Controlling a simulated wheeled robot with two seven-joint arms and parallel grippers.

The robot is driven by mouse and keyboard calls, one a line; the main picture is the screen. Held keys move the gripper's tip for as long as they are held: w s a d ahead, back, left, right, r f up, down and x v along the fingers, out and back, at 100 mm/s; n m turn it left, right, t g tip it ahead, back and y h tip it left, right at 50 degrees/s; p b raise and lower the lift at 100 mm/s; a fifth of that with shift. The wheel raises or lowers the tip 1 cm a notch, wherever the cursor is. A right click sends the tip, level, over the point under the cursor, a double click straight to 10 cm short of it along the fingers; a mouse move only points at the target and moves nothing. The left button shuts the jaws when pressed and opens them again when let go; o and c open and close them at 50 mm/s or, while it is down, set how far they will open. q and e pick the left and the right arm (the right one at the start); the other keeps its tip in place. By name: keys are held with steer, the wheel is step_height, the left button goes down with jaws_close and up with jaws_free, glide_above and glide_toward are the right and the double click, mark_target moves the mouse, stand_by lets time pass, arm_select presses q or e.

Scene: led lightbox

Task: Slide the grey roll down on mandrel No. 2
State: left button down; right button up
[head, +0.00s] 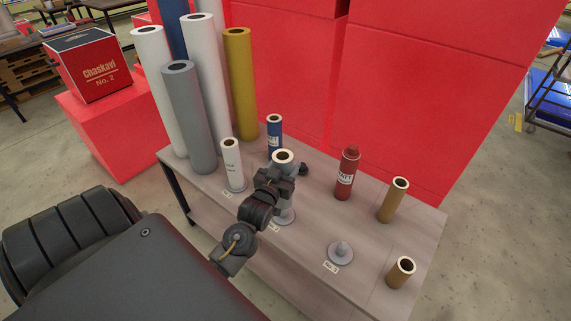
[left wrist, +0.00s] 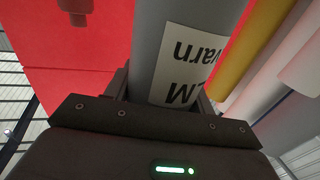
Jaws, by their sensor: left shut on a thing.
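The grey roll (head: 283,157) stands upright in my left gripper (head: 281,172), over the round base of mandrel No. 2 (head: 285,217). Its open top end shows above the fingers in the head view. In the left wrist view the grey roll (left wrist: 155,45) with a white printed label lies between the two dark fingers, which are shut on it. My gripper and wrist hide much of the roll's middle. I cannot tell whether its lower end touches the mandrel base. My right gripper is not in view.
A white-labelled roll (head: 232,160) stands on the mandrel to the left. Mandrel No. 3 (head: 341,252) is bare at the right. A blue roll (head: 274,133), a red bottle (head: 347,174) and brown tubes (head: 393,201) stand on the table. Tall rolls (head: 187,115) stand at the back left.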

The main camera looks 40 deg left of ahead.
arm_select(q)
steer(key=shift+p, duration=0.35)
stand_by(0.6)
steer(key=shift+f+b, duration=1.25)
steer(key=shift+f, duration=0.85)
steer(key=shift+r+p, duration=0.1)
steer(key=shift+p, duration=0.25)
stand_by(0.3)
steer(key=shift+f+b, duration=0.9)
steer(key=shift+f, duration=0.75)
steer(key=shift+c, duration=2.2)
jaws_free()
steer(key=p+v, duration=0.3)
steer(key=v, duration=0.5)
